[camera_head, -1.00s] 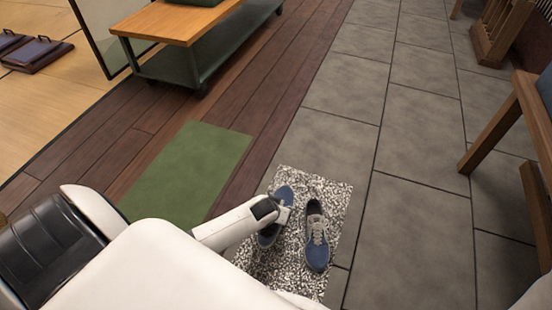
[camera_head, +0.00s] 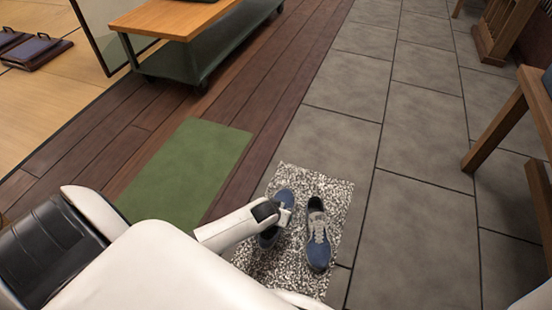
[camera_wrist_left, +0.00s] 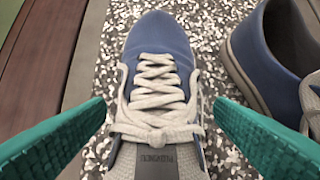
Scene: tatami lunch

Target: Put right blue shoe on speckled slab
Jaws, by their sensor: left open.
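Two blue shoes with pale grey laces lie side by side on the speckled slab (camera_head: 338,192), pointing opposite ways. The left-hand shoe (camera_head: 284,194) has its toe away from me and is partly hidden by my left gripper (camera_head: 286,214). The right-hand shoe (camera_head: 319,250) is fully visible. In the left wrist view, the teal fingers of my left gripper (camera_wrist_left: 160,108) are open on either side of the laced shoe (camera_wrist_left: 158,45), with gaps showing. The other shoe (camera_wrist_left: 262,62) is at the right, outside the fingers. My right gripper is not in view.
A green mat (camera_head: 190,165) lies on the dark wood floor (camera_head: 265,135) left of the slab. A low bench with a wooden top (camera_head: 165,20) stands at the back. Wooden furniture (camera_head: 495,130) is at the right. The grey tile floor (camera_head: 410,240) right of the slab is clear.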

